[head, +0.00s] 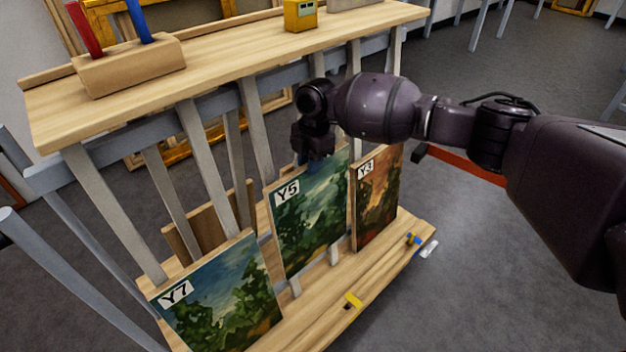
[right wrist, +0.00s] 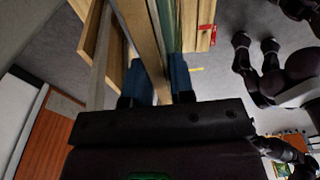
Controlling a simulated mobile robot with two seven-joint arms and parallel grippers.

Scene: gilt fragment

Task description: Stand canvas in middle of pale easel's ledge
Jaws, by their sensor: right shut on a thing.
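The canvas labelled Y5 (head: 312,212), a green landscape, is upright between two others in the head view. My right gripper (head: 314,155) is shut on its top edge. In the right wrist view, the blue fingertips of the right gripper (right wrist: 160,80) lie on either side of the canvas edge. Pieces of grey slat show below Y5's bottom edge, so it appears slightly above the pale wooden ledge (head: 325,303). Whether it touches anything behind is unclear. Canvas Y7 (head: 222,300) leans at the left and canvas Y3 (head: 377,203) at the right. My left gripper is not seen.
A pale wooden shelf (head: 222,58) runs above the grey slats. It carries a wooden block (head: 130,68) with red and blue handles and a yellow box (head: 300,14). A yellow piece (head: 353,300) and small blue-yellow items (head: 413,239) lie on the ledge. Open floor lies right.

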